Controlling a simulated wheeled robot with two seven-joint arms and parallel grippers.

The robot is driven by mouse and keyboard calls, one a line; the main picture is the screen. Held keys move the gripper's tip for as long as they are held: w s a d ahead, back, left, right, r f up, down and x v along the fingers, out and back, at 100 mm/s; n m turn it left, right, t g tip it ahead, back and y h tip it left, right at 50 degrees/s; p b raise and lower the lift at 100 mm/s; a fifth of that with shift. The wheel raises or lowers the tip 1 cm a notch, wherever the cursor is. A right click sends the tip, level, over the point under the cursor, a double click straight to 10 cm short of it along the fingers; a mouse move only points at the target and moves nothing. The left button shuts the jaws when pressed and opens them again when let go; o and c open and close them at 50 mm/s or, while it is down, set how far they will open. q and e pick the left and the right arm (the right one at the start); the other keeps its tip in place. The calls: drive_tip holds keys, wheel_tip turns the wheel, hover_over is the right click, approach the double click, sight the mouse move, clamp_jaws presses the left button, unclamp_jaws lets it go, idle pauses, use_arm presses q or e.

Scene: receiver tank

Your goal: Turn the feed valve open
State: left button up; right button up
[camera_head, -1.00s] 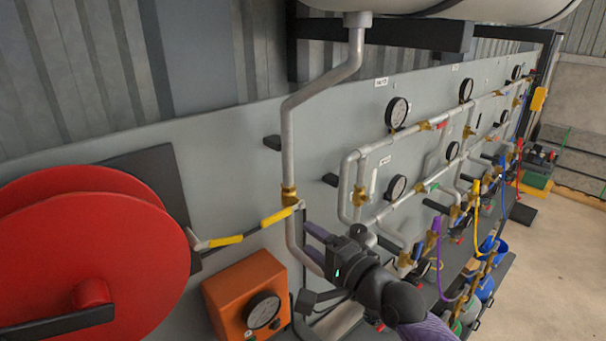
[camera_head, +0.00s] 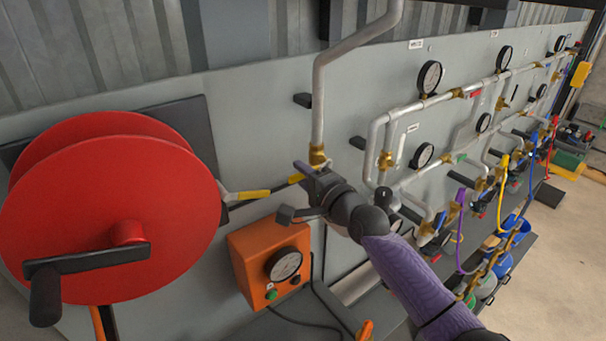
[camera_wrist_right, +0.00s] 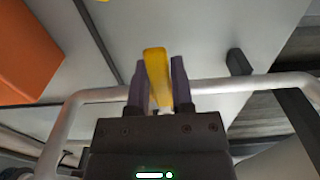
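The feed valve seems to be the brass valve (camera_head: 317,155) on the grey down-pipe; its yellow lever (camera_head: 296,178) points down and left. My right gripper (camera_head: 307,172) is at this lever, with its arm coming in from the lower right. In the right wrist view, the yellow lever (camera_wrist_right: 157,75) stands between the two dark purple fingers of my right gripper (camera_wrist_right: 158,78). The fingers are close to both sides of it. I cannot tell whether they press on it. My left gripper is not in view.
A red hose reel (camera_head: 110,205) with a black crank stands at the left. A yellow-gripped piece (camera_head: 253,194) sticks out from beside it. An orange box with a gauge (camera_head: 272,262) is below the valve. Pipes and gauges (camera_head: 430,77) fill the panel at right.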

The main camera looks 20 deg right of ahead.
clamp_jaws()
idle(1.1)
